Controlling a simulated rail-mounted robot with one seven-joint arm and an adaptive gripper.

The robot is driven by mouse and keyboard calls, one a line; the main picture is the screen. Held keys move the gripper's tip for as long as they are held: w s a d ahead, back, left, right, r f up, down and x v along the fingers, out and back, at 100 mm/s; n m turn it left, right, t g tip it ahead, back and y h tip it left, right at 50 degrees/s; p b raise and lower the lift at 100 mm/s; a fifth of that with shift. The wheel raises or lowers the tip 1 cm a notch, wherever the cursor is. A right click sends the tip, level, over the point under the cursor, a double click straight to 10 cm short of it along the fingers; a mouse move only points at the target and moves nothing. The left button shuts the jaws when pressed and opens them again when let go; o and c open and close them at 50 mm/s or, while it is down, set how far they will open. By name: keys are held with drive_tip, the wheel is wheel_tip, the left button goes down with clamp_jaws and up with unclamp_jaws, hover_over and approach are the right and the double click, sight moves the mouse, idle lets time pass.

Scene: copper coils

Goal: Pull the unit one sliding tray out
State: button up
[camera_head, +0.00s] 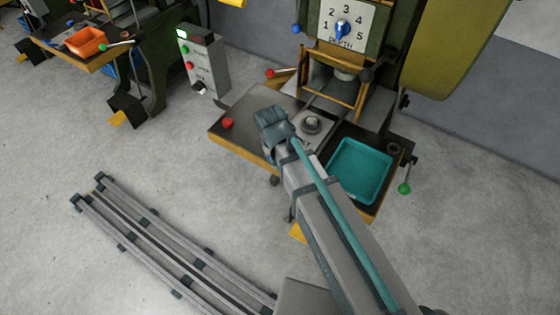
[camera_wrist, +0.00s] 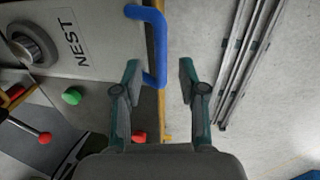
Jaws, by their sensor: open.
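The sliding tray (camera_wrist: 105,45) is a grey plate marked NEST with a round metal nest (camera_wrist: 32,44) on it. A blue bar handle (camera_wrist: 160,40) stands on its edge in the wrist view. My gripper (camera_wrist: 160,72) is open, and its fingers show on either side of the handle's lower end. I cannot tell whether a finger touches the handle. In the head view, the tray (camera_head: 312,124) sits at the front of the near green press, partly behind my arm. The handle and fingertips are hidden there.
A teal bin (camera_head: 360,170) stands right of the tray. A red button (camera_head: 227,123) is on the table at left. A control box (camera_head: 204,62) and another press with an orange bin (camera_head: 86,41) stand further left. Rails (camera_head: 170,240) lie on otherwise open floor.

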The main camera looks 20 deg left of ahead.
wheel_tip(320, 180, up, 9)
drive_tip(key=s, duration=0.1)
drive_tip(key=shift+s+a, duration=0.2)
drive_tip(key=shift+s, duration=0.1)
drive_tip(key=shift+d+f, duration=0.1)
drive_tip(key=shift+f, duration=0.1)
